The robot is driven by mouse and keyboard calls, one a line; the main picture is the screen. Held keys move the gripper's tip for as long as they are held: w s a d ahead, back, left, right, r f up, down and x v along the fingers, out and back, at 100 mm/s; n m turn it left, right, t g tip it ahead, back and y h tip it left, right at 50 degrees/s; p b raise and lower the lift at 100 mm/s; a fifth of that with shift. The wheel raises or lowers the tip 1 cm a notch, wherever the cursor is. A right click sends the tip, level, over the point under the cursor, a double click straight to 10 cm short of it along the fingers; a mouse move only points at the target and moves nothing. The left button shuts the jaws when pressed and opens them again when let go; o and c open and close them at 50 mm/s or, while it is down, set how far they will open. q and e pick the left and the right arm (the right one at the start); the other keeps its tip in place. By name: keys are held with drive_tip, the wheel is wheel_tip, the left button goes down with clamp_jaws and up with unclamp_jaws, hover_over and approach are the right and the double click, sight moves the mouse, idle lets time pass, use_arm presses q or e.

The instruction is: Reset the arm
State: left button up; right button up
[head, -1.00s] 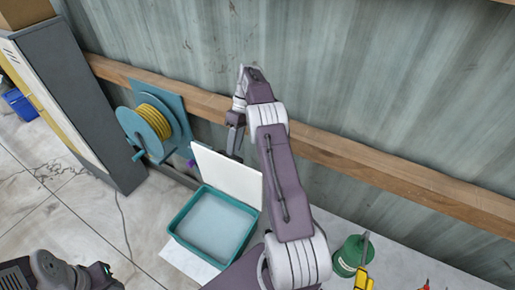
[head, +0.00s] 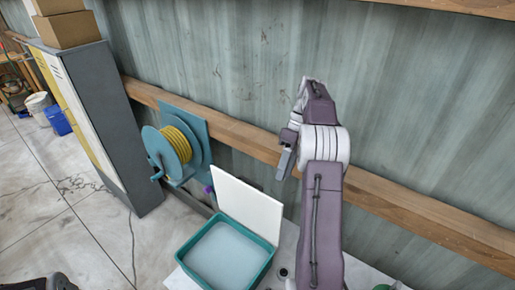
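My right arm reaches up from the bottom of the head view. Its gripper (head: 286,160) points down in front of the wooden rail, above and to the right of the white panel. I see the gripper nearly edge-on, so I cannot tell whether its fingers are open or shut. No object shows in it. My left gripper is not in view; only a dark bit of my own body shows at the bottom left edge.
A teal tray (head: 269,256) with a pale inside sits on the white tabletop (head: 180,281), an upright white panel (head: 247,207) behind it. A teal hose reel (head: 155,140) hangs on the wall beside a grey cabinet (head: 125,130).

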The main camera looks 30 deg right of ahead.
drive_tip(key=s+a+f+n+g+h+b, duration=0.1)
drive_tip(key=s+a+f+n+b, duration=0.1)
drive_tip(key=a+f+b, duration=0.55)
drive_tip(key=s+a+f+n+h+b, duration=0.1)
drive_tip(key=s+a+f+b, duration=0.2)
drive_tip(key=a, duration=0.8)
drive_tip(key=s+f+m+t+h+b, duration=0.1)
drive_tip(key=s+f+m, duration=0.1)
drive_tip(key=f, duration=0.3)
drive_tip(key=s+f+m+t+h+b, duration=0.1)
drive_tip(key=f+m, duration=0.1)
drive_tip(key=f, duration=0.4)
drive_tip(key=s+a+f+m+t+b, duration=0.1)
drive_tip(key=s+f+m+t, duration=0.1)
drive_tip(key=f, duration=0.3)
drive_tip(key=shift+s+f+m+h, duration=0.3)
drive_tip(key=shift+f+m+h, duration=0.1)
drive_tip(key=shift+m, duration=0.1)
drive_tip(key=shift+w+m, duration=0.3)
drive_tip(key=shift+w, duration=0.05)
drive_tip(key=shift+r, duration=0.1)
